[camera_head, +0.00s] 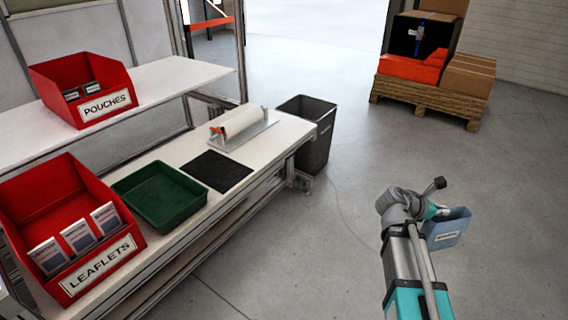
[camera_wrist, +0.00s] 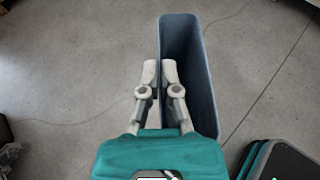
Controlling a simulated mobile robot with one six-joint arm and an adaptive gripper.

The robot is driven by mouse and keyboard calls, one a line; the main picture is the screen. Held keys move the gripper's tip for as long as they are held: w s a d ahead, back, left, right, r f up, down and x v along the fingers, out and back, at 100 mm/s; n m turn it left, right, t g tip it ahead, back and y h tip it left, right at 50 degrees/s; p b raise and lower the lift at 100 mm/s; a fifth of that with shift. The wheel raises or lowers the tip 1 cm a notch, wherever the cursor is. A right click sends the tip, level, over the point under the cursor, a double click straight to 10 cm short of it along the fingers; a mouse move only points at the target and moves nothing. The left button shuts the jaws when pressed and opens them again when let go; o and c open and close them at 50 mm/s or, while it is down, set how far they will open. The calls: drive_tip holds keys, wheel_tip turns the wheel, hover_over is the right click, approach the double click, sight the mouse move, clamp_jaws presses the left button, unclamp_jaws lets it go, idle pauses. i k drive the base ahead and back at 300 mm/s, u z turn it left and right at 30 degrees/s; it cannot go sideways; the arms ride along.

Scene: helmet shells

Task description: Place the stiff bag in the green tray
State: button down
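The stiff bag (camera_head: 450,226) is blue-grey, open-topped and narrow, with a small white label. It hangs in the air at the right of the head view, over the floor. My gripper (camera_head: 432,211) is shut on one of its walls. In the wrist view my gripper (camera_wrist: 160,72) has one finger on each side of the near wall of the stiff bag (camera_wrist: 203,85), one outside and one inside the opening. The green tray (camera_head: 122,187) lies empty on the bench at the left, well apart from my gripper.
On the bench (camera_head: 283,130) are a red leaflets bin (camera_head: 103,268), a black mat (camera_head: 217,171) and a roll on a stand (camera_head: 238,125). A red pouches bin (camera_head: 75,85) is on the upper shelf. A grey waste bin (camera_head: 318,145) stands at the bench end; a loaded pallet (camera_head: 425,94) is behind.

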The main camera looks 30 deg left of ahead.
sight(155, 204)
drive_tip(key=z, duration=0.15)
drive_tip(key=i, duration=0.7)
drive_tip(key=u, duration=1.9)
drive_tip(key=i, duration=1)
drive_tip(key=z, duration=0.05)
